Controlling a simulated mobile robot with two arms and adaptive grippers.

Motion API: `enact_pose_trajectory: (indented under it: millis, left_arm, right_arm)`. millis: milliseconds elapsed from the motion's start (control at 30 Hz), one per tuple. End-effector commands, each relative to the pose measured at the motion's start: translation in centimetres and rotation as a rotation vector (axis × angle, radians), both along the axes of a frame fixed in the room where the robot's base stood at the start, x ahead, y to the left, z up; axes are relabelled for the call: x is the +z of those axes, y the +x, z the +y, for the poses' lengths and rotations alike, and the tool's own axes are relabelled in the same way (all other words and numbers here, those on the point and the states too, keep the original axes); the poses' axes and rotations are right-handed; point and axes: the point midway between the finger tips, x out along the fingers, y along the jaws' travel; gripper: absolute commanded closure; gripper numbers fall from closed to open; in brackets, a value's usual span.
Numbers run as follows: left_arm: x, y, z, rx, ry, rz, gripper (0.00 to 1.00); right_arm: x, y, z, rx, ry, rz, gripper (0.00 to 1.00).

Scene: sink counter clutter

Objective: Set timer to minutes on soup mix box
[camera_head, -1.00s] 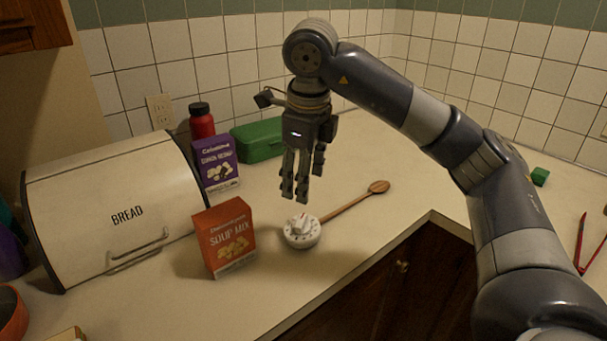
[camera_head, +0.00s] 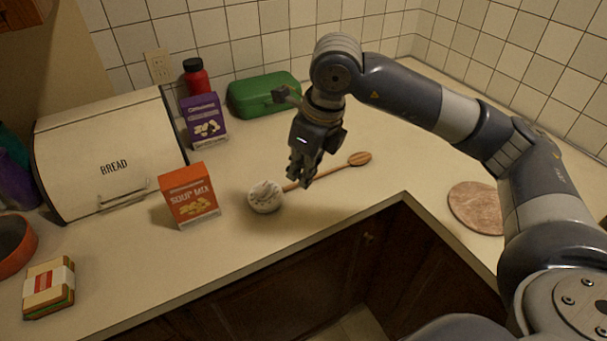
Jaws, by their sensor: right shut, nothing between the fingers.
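The white timer (camera_head: 265,197) with a raised knob on top sits on the counter near its front edge, just right of the soup mix box. The orange soup mix box (camera_head: 189,196) stands upright, its front label facing me; the small print is too small to read. My right gripper (camera_head: 301,183) is shut and empty, pointing down just right of the timer, over the wooden spoon's handle. It looks apart from the timer. My left gripper is not in view.
The wooden spoon (camera_head: 358,159) lies behind the timer. A bread box (camera_head: 100,150), purple box (camera_head: 204,120), red bottle (camera_head: 196,79) and green case (camera_head: 262,97) stand behind. A sandwich (camera_head: 48,287) and round board (camera_head: 476,207) lie at the sides. Counter ahead of the soup box is clear.

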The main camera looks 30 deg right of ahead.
Motion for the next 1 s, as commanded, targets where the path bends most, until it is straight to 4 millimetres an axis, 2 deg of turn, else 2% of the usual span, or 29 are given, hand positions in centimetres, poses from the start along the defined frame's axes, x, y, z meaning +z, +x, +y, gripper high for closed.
enact_pose_trajectory:
  millis: [100, 233, 367, 467, 600, 700, 1000]
  left_arm:
    - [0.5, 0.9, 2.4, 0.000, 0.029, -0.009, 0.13]
    - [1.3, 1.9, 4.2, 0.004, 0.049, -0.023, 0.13]
    - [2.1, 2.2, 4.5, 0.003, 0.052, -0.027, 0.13]
    - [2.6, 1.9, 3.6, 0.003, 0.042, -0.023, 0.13]
    - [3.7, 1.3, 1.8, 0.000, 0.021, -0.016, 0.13]
    - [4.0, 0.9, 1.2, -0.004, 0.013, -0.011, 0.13]
    - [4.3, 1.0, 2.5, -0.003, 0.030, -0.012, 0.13]
  right_arm:
    - [-1.6, 0.2, 0.2, 0.001, -0.001, 0.006, 1.00]
    - [-4.1, 0.7, 0.5, 0.001, -0.001, 0.006, 1.00]
    - [-6.9, 1.3, 0.9, 0.001, -0.003, 0.008, 1.00]
    - [-8.9, 1.8, 1.2, 0.001, -0.001, 0.006, 1.00]
    - [-8.9, 3.7, 2.3, 0.002, 0.000, 0.000, 1.00]
    - [-9.1, 4.5, 2.8, 0.002, -0.001, 0.001, 1.00]
    - [-9.5, 5.3, 3.2, 0.001, -0.002, 0.001, 1.00]
